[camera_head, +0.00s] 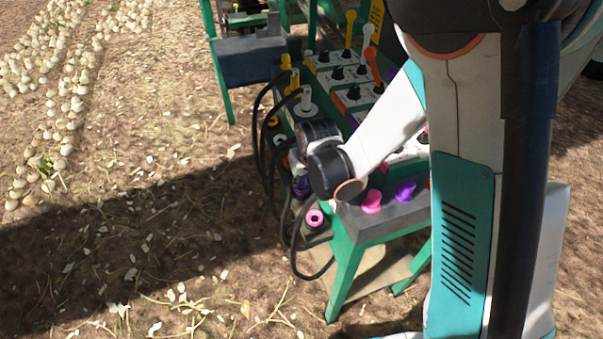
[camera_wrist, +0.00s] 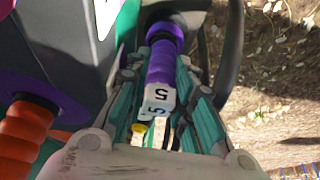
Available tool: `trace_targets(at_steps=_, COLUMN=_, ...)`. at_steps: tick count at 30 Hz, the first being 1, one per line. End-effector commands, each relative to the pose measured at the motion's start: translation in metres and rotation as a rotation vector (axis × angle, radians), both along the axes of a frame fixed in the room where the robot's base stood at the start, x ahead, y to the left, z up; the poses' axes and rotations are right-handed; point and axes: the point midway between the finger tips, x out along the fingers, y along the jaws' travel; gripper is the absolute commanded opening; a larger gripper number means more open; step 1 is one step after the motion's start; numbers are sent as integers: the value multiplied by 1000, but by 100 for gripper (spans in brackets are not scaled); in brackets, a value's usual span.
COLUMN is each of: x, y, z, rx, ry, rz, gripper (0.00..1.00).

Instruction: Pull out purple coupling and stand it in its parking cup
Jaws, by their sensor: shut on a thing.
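The purple coupling (camera_wrist: 161,62) is between the fingers of my gripper (camera_wrist: 160,78) in the wrist view. It has a white end block marked 5. Both teal fingers lie along its sides, shut on it. A dark purple collar (camera_wrist: 165,33) sits at its far end, close to the dark panel. I cannot tell whether the coupling is still seated there. In the head view, purple (camera_head: 303,187) shows at the machine's side below my wrist, and my arm hides the fingers. A purple cup-like piece (camera_head: 405,190) stands on the grey shelf; I cannot tell whether it is the parking cup.
A pink cup-like piece (camera_head: 372,201) stands beside the purple one. A pink ring (camera_head: 315,217) is low on the machine's side. Black hoses (camera_head: 268,150) loop down there. An orange ribbed handle (camera_wrist: 22,135) is at left in the wrist view. Open ground lies left of the machine.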

Motion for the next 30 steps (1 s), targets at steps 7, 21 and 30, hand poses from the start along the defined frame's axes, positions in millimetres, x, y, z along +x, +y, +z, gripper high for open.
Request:
trace_targets(at_steps=7, x=0, y=0, z=0, rx=0, ry=0, rz=0, gripper=43)
trace_targets(at_steps=21, x=1, y=-2, z=0, rx=-3, ry=-1, rz=-2, gripper=44)
trace_targets(at_steps=30, x=1, y=-2, z=3, rx=-3, ry=-1, rz=-2, gripper=43)
